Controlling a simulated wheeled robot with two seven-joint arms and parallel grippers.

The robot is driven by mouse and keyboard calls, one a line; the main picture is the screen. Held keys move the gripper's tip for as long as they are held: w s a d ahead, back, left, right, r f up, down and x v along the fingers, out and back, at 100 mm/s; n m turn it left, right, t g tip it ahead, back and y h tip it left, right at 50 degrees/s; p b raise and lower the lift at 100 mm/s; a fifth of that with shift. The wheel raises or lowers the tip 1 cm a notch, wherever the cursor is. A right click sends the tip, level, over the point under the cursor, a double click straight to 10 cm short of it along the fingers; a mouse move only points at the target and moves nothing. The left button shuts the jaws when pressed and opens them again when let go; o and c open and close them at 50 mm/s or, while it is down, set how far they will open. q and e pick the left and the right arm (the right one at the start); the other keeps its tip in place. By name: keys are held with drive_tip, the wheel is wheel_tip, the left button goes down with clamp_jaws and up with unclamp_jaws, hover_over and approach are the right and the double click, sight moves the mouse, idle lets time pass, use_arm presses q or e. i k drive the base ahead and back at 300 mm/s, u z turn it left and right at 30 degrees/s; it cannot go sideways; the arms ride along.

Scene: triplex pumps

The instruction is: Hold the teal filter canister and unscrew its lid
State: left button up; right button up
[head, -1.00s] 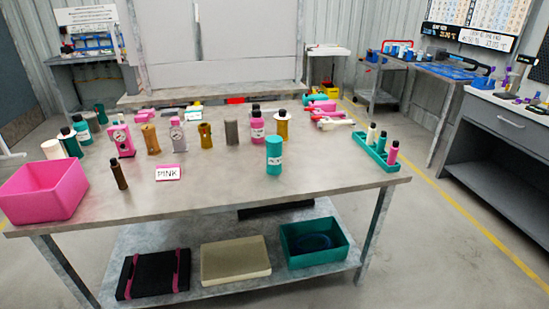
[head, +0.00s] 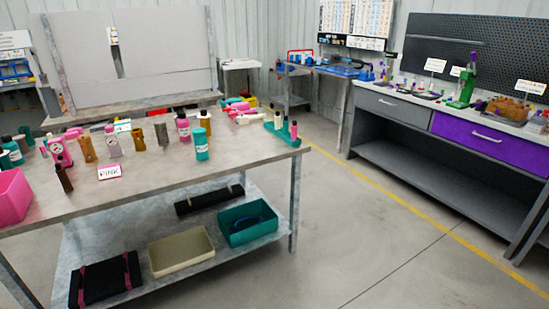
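A teal canister (head: 201,143) with a white label stands upright near the front edge of the metal table (head: 150,180), right of the middle. Its top looks teal too; the seam of a lid is too small to make out. Other teal bottles with dark caps (head: 11,151) stand at the table's left end. Neither of my grippers shows in the head view.
A pink bin (head: 12,196), a dark brown bottle (head: 64,178) and a PINK sign (head: 109,172) are on the table. A teal rack (head: 283,135) holds several bottles at its right end. A grey bench with a purple drawer (head: 475,138) stands right. Floor between is clear.

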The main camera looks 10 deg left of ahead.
sight(200, 144)
drive_tip(key=z, duration=2.95)
drive_tip(key=i, duration=0.1)
drive_tip(key=u, duration=2.35)
drive_tip(key=i, duration=1.8)
drive_tip(key=u, duration=1.8)
drive_tip(key=i, duration=0.8)
drive_tip(key=u, duration=0.75)
